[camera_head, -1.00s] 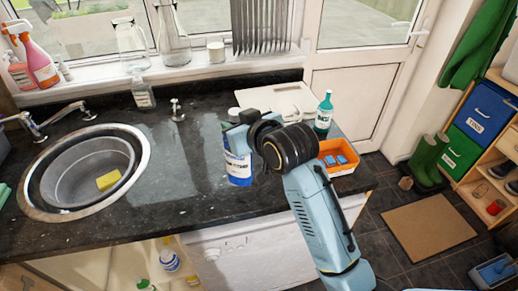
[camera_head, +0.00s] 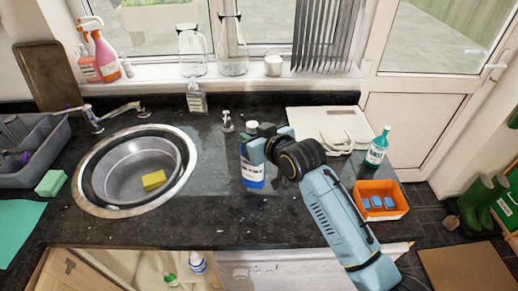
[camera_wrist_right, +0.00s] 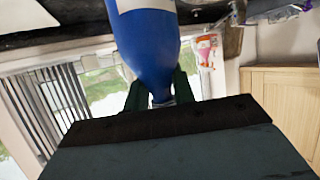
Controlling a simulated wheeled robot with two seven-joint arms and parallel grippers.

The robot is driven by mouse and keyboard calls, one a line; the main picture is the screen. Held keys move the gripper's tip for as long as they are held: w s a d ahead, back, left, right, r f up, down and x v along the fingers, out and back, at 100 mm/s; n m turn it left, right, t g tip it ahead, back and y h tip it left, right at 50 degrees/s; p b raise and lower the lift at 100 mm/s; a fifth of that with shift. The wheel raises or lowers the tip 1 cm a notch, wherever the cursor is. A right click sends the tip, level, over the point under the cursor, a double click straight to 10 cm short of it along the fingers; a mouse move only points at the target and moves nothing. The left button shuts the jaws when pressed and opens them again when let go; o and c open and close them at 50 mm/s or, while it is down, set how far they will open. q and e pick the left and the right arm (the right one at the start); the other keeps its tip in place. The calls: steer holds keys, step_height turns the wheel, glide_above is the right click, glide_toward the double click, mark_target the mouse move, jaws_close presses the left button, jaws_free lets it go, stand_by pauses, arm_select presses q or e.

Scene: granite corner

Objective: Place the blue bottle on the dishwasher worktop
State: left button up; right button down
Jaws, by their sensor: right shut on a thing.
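The blue bottle (camera_head: 252,174), with a white label and white cap, is upright over the black worktop (camera_head: 215,215), right of the sink. The white dishwasher front (camera_head: 265,268) shows below the worktop's front edge. My right gripper (camera_head: 260,149) is shut on the bottle's upper part. In the right wrist view the blue bottle (camera_wrist_right: 150,50) fills the upper middle, its narrowing end between the dark fingers (camera_wrist_right: 160,95). I cannot tell whether its base touches the worktop. My left gripper is not in view.
The sink (camera_head: 135,170) with a yellow sponge is left. A soap pump (camera_head: 227,121) stands behind the bottle. A white board (camera_head: 310,122), a green bottle (camera_head: 377,148) and an orange tray (camera_head: 400,210) are right. Worktop in front of the bottle is clear.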

steer(key=shift+f, duration=1.85)
steer(key=shift+w+f, duration=0.1)
steer(key=c, duration=1.6)
jaws_free()
steer(key=shift+f, duration=0.2)
steer(key=o, duration=0.4)
steer(key=shift+o, duration=0.2)
steer(key=v, duration=1.2)
steer(key=shift+r, duration=0.1)
